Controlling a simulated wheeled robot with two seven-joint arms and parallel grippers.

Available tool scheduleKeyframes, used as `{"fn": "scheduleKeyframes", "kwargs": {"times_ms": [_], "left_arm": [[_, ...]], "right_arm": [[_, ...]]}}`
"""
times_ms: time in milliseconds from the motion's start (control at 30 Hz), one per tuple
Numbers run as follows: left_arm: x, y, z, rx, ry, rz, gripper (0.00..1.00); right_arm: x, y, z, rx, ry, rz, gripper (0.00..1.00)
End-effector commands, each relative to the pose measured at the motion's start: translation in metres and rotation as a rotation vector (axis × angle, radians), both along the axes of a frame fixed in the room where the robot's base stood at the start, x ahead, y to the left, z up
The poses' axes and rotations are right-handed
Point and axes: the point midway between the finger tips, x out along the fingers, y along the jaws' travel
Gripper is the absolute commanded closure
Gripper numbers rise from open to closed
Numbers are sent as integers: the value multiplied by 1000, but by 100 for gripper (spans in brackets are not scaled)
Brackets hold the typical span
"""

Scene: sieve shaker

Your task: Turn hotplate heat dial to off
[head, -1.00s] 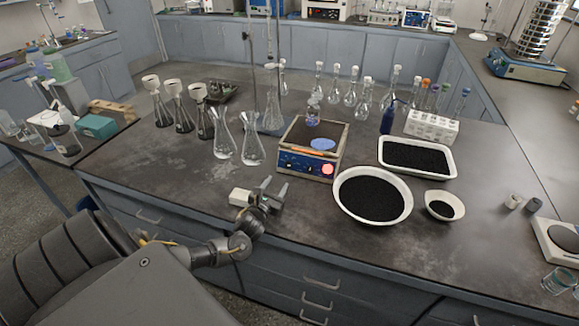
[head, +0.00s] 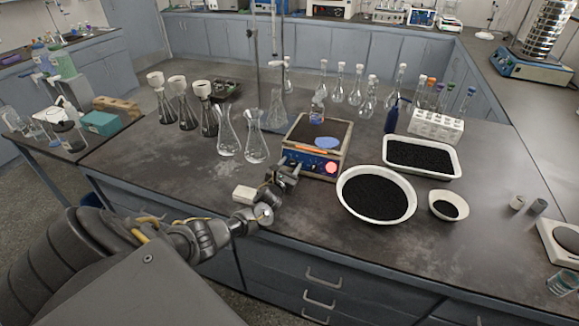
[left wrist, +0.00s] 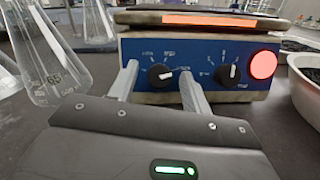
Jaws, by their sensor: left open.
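The hotplate (head: 317,138) stands on the bench with its blue front panel facing me. In the left wrist view its panel (left wrist: 200,52) carries two black dials, a left dial (left wrist: 160,76) and a right dial (left wrist: 229,74), with a lit red round light (left wrist: 263,65) at the right end. Their labels are too small to read surely. My left gripper (head: 290,166) is open in front of the panel. In the left wrist view its fingers (left wrist: 160,82) stand on either side of the left dial; I cannot tell whether they touch it. My right gripper is not in view.
Two glass flasks (head: 255,142) stand left of the hotplate, one close to my left finger. A white bowl of black grains (head: 376,217) is right of it. A small white block (head: 244,194) lies near my wrist.

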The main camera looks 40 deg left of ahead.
Motion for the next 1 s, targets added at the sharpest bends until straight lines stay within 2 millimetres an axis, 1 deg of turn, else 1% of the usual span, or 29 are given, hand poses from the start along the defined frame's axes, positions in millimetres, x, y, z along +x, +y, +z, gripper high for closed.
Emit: {"fn": "scheduleKeyframes", "kwargs": {"times_ms": [33,367,667,867,1000], "left_arm": [[0,0,0,0,0,0,52],[0,0,0,0,0,0,95],[0,0,0,-33,-12,15,96],[0,-1,0,-130,-46,57,96],[0,-2,1,-234,-82,100,96]], "right_arm": [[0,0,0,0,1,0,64],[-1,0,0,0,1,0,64],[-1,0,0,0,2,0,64],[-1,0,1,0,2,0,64],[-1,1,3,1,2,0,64]]}}
